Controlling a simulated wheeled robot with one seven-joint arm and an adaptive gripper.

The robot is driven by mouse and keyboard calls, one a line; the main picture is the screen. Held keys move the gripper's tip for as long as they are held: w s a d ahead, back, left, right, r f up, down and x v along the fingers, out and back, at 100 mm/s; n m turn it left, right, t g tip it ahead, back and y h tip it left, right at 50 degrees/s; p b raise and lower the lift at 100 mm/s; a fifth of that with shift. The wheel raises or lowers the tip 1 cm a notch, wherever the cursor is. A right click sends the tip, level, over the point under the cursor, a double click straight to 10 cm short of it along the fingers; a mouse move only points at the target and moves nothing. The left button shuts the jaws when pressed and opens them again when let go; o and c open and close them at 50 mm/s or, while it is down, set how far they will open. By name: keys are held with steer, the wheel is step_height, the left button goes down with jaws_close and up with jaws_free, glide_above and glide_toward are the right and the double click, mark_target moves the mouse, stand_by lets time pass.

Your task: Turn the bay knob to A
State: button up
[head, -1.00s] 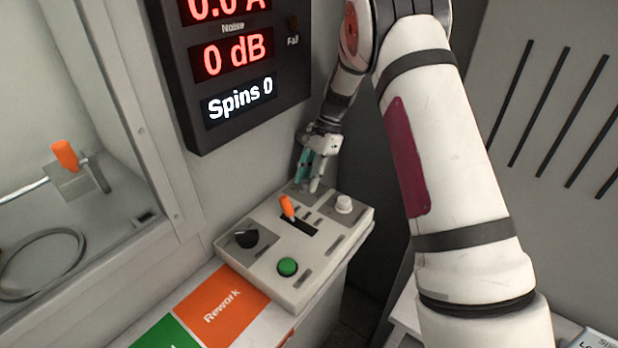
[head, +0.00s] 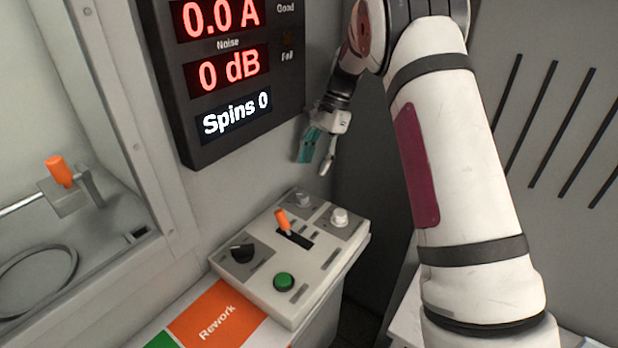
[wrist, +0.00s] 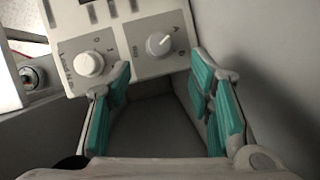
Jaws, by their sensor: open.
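A grey round knob (wrist: 158,43) with a letter A beside it sits on a grey plate in the wrist view, just beyond my open fingers. Its pale pointer mark shows, but I cannot tell exactly where it points. The same knob (head: 303,199) is at the far corner of the control panel (head: 330,255) in the head view. My gripper (head: 316,160) is open and empty, above that corner and apart from the knob. Its teal finger pads show on both sides in the wrist view (wrist: 160,78).
A white knob (head: 339,216), orange lever (head: 283,222), black knob (head: 242,252) and green button (head: 284,281) share the panel. A display (head: 230,75) hangs on the wall close to my gripper. An orange Rework mat (head: 215,312) lies in front.

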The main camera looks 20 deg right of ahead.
steer(key=shift+v, duration=1.45)
steer(key=s+a+r+n+t+h+p, duration=0.1)
steer(key=s+a+r+n+p, duration=0.15)
steer(key=s+r, duration=0.75)
steer(key=s+a+r+n+t+h+p, duration=0.1)
steer(key=s+r+n+p, duration=0.25)
steer(key=s+r, duration=0.6)
steer(key=s+r+n+t+h+p, duration=0.1)
steer(key=s+n, duration=0.6)
steer(key=s, duration=1.7)
steer(key=t+h+p, duration=0.1)
steer(key=t+p, duration=0.1)
steer(key=p, duration=0.1)
steer(key=shift+a+r+n+t, duration=0.2)
steer(key=shift+a+n+t, duration=0.1)
steer(key=shift+a, duration=0.1)
